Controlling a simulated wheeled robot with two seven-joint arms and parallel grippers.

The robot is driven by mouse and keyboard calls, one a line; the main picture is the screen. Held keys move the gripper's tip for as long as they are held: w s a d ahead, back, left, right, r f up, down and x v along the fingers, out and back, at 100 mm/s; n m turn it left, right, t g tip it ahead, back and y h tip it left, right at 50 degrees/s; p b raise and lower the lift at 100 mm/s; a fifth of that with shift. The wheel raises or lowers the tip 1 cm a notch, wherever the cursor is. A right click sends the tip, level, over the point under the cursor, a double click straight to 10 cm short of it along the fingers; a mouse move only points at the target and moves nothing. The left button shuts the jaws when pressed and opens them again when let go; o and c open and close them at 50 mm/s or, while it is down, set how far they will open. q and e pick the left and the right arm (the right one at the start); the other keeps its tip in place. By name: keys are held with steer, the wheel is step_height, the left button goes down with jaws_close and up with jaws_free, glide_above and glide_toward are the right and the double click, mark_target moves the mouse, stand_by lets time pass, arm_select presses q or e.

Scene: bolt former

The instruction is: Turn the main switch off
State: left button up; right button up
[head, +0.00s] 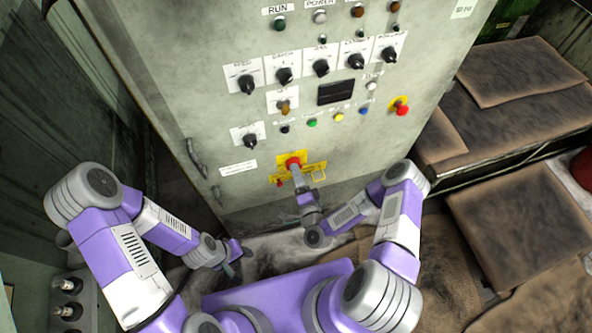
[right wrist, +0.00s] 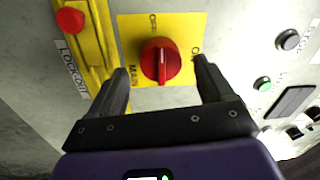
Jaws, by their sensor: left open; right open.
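The main switch is a red rotary knob (head: 292,161) on a yellow plate low on the grey control cabinet. It also shows in the right wrist view as a red knob (right wrist: 160,62), with OFF printed above it and ON to its right. Its ridge looks roughly upright in that view. My right gripper (head: 298,180) is at the switch, open, with one finger on each side of the knob and visible gaps between. The fingers (right wrist: 160,78) hold nothing. My left gripper (head: 240,254) is open and empty, low and left of the switch, away from the panel.
A yellow lock-out bar (right wrist: 92,45) with a red button (right wrist: 70,20) sits beside the switch plate. Several black selector knobs and buttons are above on the cabinet (head: 190,60), with a red emergency stop (head: 402,108) at right. Brown-covered boxes (head: 520,215) stand at right.

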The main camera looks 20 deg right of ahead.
steer(key=s, duration=0.5)
steer(key=shift+s+d+f+p, duration=0.15)
steer(key=shift+f+p, duration=0.05)
steer(key=shift+p, duration=0.1)
steer(key=s+a+f+n+g+y, duration=0.2)
steer(key=a+f+n+g+y, duration=0.35)
steer(key=n+g, duration=0.35)
steer(key=s+d+n+g+h, duration=0.1)
steer(key=s+n+g, duration=0.3)
steer(key=s+g, duration=0.5)
steer(key=shift+s+h, duration=0.45)
steer(key=shift+s, duration=0.8)
steer(key=shift+r, duration=0.1)
